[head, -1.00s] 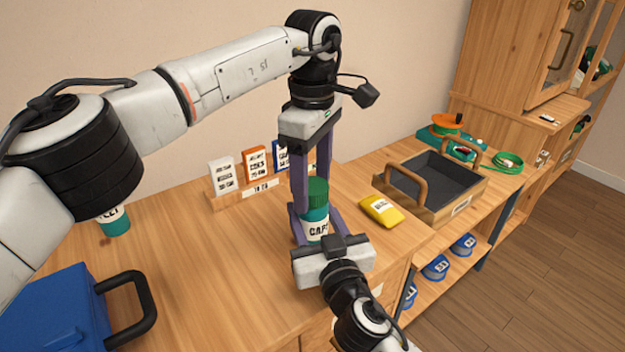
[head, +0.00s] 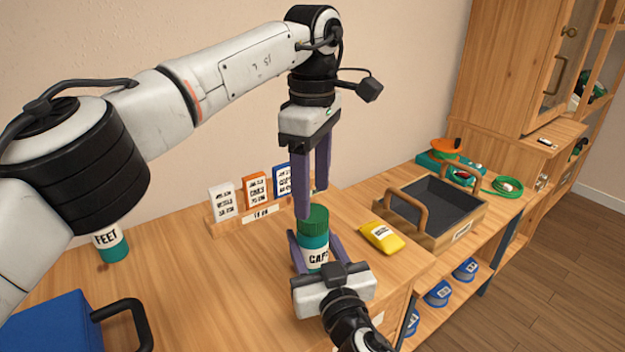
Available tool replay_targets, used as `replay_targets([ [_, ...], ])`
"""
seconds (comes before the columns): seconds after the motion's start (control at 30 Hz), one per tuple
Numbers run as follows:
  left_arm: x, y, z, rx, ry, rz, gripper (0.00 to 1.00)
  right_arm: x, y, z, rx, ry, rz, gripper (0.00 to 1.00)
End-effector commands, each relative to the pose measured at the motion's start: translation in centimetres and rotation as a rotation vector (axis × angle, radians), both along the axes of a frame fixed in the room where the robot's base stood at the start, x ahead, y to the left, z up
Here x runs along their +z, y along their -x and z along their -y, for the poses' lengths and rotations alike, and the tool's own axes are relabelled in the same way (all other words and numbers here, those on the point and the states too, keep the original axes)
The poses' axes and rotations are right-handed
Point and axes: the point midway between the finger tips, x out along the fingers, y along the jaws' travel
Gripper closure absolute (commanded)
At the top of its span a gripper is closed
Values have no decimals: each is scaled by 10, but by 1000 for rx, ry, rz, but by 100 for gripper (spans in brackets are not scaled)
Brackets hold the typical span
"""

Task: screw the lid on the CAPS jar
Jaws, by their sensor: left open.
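The CAPS jar (head: 317,260), teal with a white label, stands upright on the wooden counter in the head view. Its dark green ribbed lid (head: 313,219) sits on top of it; I cannot tell how tightly. My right gripper (head: 314,250) comes from the front with its purple fingers on either side of the jar, shut on it. My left gripper (head: 312,202) points down from above. It is open and empty, its fingertips at about the height of the lid's top and just above it.
A yellow pouch (head: 381,237) lies right of the jar. Cards (head: 255,191) stand in a wooden rack behind it. A FEET jar (head: 109,243) and blue case (head: 52,326) are at left. A dark-lined wooden tray (head: 466,232) is at right. The counter's left middle is clear.

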Motion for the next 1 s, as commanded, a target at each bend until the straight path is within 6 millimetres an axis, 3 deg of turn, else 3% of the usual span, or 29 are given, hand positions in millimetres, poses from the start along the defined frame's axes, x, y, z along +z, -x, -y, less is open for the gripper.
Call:
replay_targets([
  [0.17, 7, 0, 0, 271, -3, 1, 40, -1, 0, 0, 0, 1, -2, 100],
  [0.4, 20, 0, 0, 823, -3, 1, 40, -1, 0, 0, 0, 1, -2, 100],
  [0.6, 29, 0, 0, 1195, -2, 2, 40, -1, 0, 0, 0, 1, -2, 100],
  [0.8, 34, 0, 0, 1381, -1, 1, 40, -1, 0, 0, 0, 1, -2, 100],
  [1.0, 34, 0, 0, 1413, -1, 1, 40, -1, 0, 0, 0, 1, -2, 100],
])
